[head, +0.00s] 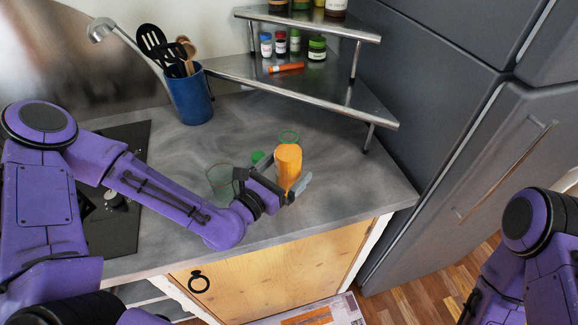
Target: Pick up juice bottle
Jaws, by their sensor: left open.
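The juice bottle (288,158), an orange container, stands upright on the grey counter near its front edge. My left gripper (294,184) is open at the bottle's lower part, with one finger in front of it and one at its left side. Whether the fingers touch the bottle I cannot tell. My right arm shows at the right edge, but its gripper is out of view.
A clear glass-like item (219,177) and a small green item (257,156) are left of the bottle. A blue utensil holder (190,98) stands behind. A metal corner shelf (330,95) overhangs the counter. A grey fridge (470,150) stands right.

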